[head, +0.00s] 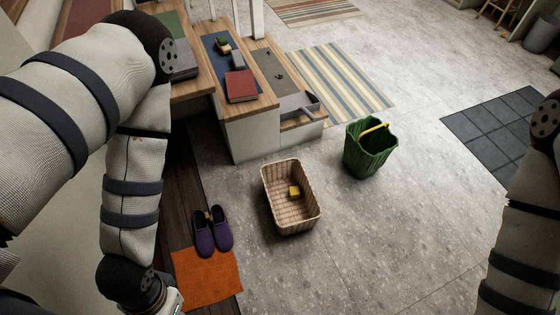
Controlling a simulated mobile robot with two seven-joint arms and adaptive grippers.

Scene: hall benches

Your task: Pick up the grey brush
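I cannot pick out the grey brush with certainty. A grey pan-like object (297,104) with a short handle lies on the lowest step of the wooden bench, at upper middle in the head view. A small grey block-like thing (238,59) lies on the blue mat (211,47) on the step above, next to a small green and brown item (223,44). My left arm comes down the left side, and its wrist is cut off at the bottom edge. My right arm shows at the right edge. The fingers of both grippers are out of view.
A wicker basket (287,218) holding a yellow block (294,192) and a green bucket (369,157) stand on the floor before the bench. Purple slippers (213,231) touch or adjoin an orange mat (208,277). A red book (241,85) lies on the bench. The floor at lower middle is clear.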

